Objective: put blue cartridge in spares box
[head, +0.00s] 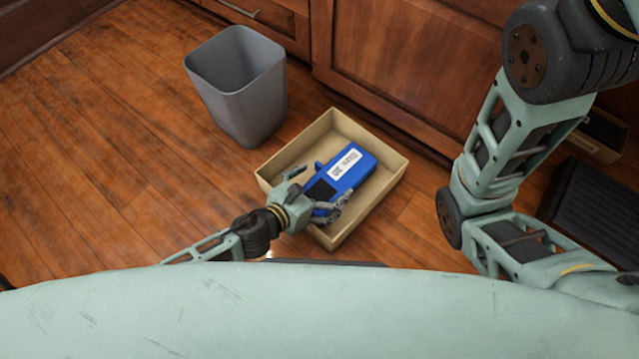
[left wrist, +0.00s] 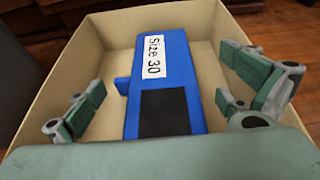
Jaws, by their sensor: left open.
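The blue cartridge (head: 358,166) has a white label and a dark panel. It lies inside the open tan cardboard box (head: 388,193) on the floor; in the left wrist view the cartridge (left wrist: 178,92) rests within the box walls (left wrist: 75,62), its label reading "Size 30". My left gripper (head: 318,196) reaches over the near-left side of the box. Its fingers are spread on both sides of the cartridge's near end, and in the left wrist view the gripper (left wrist: 165,108) shows gaps between the fingers and the cartridge. My right arm shows at the right, but its gripper is out of view.
A grey waste bin (head: 240,85) stands on the wood floor behind the box, to the left. A wood cabinet (head: 400,65) is behind the box. A dark ridged object (head: 590,210) and another box (head: 600,135) are at the right. The floor at left is clear.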

